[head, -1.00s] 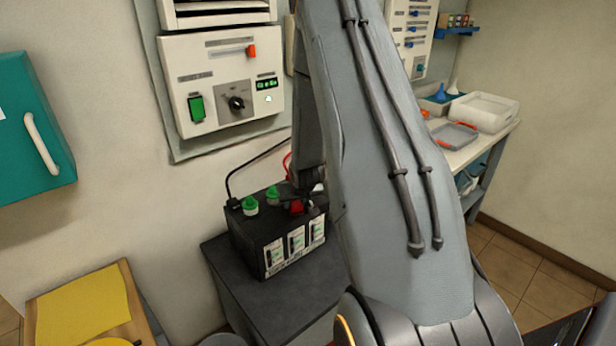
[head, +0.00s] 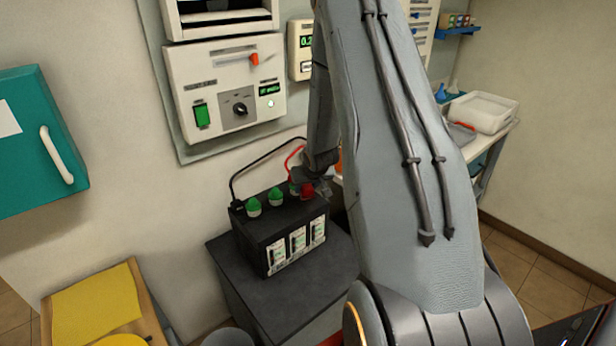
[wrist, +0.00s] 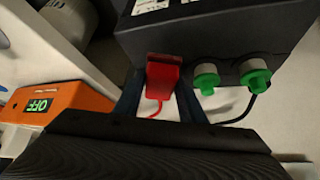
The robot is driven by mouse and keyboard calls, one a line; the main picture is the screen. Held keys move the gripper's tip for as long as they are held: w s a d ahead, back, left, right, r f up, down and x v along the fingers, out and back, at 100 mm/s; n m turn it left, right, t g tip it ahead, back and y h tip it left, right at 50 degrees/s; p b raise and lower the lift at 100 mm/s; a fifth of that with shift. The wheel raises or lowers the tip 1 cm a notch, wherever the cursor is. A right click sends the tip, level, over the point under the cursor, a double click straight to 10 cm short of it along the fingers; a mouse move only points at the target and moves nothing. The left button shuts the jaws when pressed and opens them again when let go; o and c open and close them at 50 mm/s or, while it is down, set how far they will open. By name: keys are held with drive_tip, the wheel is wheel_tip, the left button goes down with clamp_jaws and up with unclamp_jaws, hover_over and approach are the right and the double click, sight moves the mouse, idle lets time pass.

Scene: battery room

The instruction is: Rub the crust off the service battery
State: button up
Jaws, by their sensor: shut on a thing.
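The service battery (head: 268,247) is a black box with white labels and green caps (head: 276,197) on top, standing on a dark grey stand. A black lead runs to its left end. My gripper (wrist: 160,100) is shut on a red clamp (wrist: 163,77), whose red lead hangs behind it in the wrist view. In the head view the red clamp (head: 308,190) is at the battery's right end, partly hidden by my gripper. I cannot tell whether it touches the terminal. The battery's side (wrist: 215,35) fills the top of the wrist view. I cannot make out any crust.
A charger panel (head: 225,90) with a green switch and knob hangs on the wall behind. An orange unit reading OFF (wrist: 40,105) is left in the wrist view. A teal cabinet (head: 40,140) and yellow-topped table (head: 95,305) are at left. A bench with a white tray (head: 483,112) is right.

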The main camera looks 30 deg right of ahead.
drive_tip(key=shift+r+p, duration=0.9)
drive_tip(key=shift+r, duration=0.45)
